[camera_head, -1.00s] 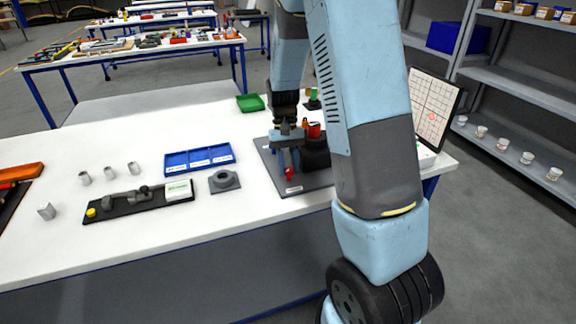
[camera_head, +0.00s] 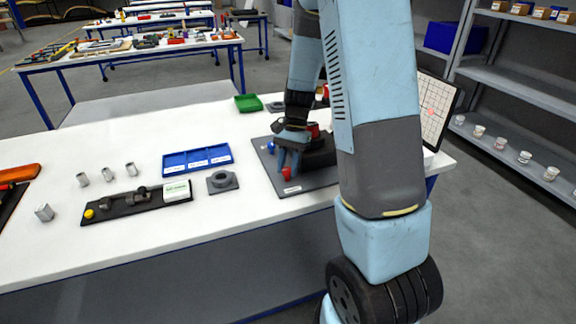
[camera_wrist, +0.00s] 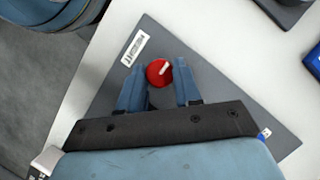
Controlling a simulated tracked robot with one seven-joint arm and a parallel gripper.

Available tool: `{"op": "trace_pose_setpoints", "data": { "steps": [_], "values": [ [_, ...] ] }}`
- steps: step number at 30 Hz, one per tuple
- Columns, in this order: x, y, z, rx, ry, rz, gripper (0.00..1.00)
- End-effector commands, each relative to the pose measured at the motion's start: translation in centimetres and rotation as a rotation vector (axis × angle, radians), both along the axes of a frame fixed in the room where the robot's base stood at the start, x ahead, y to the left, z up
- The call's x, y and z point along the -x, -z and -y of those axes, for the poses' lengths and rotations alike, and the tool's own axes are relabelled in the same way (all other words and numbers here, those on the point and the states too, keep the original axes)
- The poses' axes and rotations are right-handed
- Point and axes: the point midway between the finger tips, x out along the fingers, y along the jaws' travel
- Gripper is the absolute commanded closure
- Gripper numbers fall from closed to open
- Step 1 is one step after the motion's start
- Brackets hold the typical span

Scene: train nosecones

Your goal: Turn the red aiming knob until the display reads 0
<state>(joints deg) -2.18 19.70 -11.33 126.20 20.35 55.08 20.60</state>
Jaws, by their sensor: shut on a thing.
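The red aiming knob (camera_wrist: 158,73) shows between my two blue fingers in the wrist view, with a white pointer line on it toward the upper right. In the head view the red knob (camera_head: 287,173) is at the front of a dark device on a grey plate (camera_head: 262,163). My gripper (camera_wrist: 160,72) is shut on the knob, one finger on each side; in the head view my gripper (camera_head: 287,165) comes down over it. The body of the device is largely hidden by my arm. No number can be read on a display.
A white panel with a grid and a reddish spot (camera_head: 432,112) stands at the table's right end, partly behind my arm.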

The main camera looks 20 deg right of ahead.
Motion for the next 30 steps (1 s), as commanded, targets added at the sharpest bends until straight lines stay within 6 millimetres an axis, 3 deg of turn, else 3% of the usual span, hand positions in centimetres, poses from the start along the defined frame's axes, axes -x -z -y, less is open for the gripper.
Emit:
{"op": "trace_pose_setpoints", "data": {
  "steps": [13,14,15,21,30],
  "values": [
    [-0.10,-0.06,-0.05,0.000,0.010,0.003,0.97],
    [-0.10,-0.06,-0.05,0.000,0.010,0.003,0.66],
    [-0.10,-0.05,-0.06,0.000,0.010,0.003,0.62],
    [-0.04,-0.03,-0.03,0.000,0.009,0.002,0.43],
    [-0.10,-0.25,0.06,0.000,0.009,0.002,0.43]
  ]
}}
